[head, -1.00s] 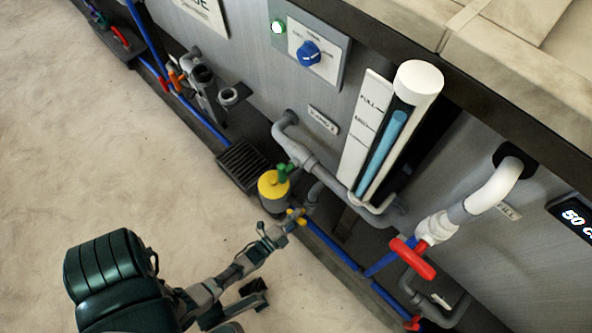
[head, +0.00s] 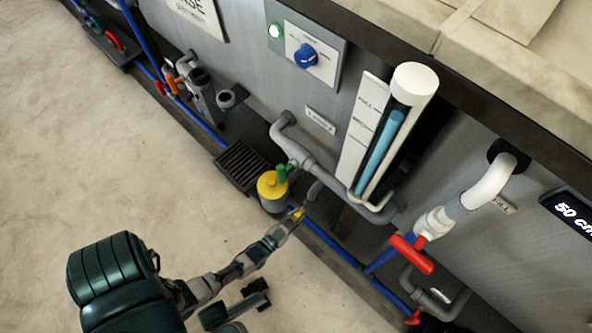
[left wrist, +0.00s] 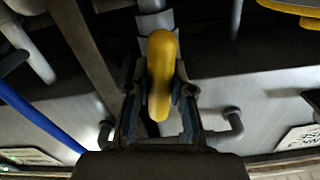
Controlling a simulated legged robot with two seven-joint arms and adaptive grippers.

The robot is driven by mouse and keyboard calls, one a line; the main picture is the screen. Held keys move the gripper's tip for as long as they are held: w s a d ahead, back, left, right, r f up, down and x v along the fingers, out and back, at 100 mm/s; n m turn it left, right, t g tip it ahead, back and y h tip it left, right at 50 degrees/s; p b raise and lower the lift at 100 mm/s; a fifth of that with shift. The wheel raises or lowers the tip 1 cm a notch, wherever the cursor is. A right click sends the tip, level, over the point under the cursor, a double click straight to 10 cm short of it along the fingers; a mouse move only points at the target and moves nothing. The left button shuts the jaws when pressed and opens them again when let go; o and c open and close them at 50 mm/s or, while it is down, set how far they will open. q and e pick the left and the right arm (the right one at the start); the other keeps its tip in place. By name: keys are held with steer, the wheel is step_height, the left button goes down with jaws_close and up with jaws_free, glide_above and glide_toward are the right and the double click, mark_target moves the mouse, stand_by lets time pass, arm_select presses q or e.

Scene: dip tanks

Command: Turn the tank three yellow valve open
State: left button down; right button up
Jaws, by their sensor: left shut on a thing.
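The yellow valve handle (left wrist: 162,75) is in the left wrist view, between the two fingers of my left gripper (left wrist: 160,105). The fingers touch it on both sides, and it lies lengthwise between them. In the head view my left gripper (head: 293,222) reaches from the lower left to the valve. Only a small yellow bit of the valve handle (head: 298,213) shows there, at the fingertips. The valve sits on a grey pipe low at the tank's foot. My right gripper is not clearly in view.
A yellow-lidded pot (head: 271,187) with a green valve (head: 282,172) stands just beside the gripper. A blue pipe (head: 330,242) runs along the floor. A red handle (head: 411,254) is to the right. A drain grate (head: 240,167) lies left. The floor at left is clear.

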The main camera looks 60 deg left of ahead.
arm_select(q)
steer(key=shift+s+f+n, duration=0.2)
steer(key=shift+n, duration=1.1)
steer(key=c, duration=1)
jaws_free()
steer(key=shift+r, duration=0.1)
steer(key=shift+w, duration=0.1)
steer(key=shift+r, duration=0.35)
step_height(320, 180, up, 9)
steer(key=shift+r, duration=0.1)
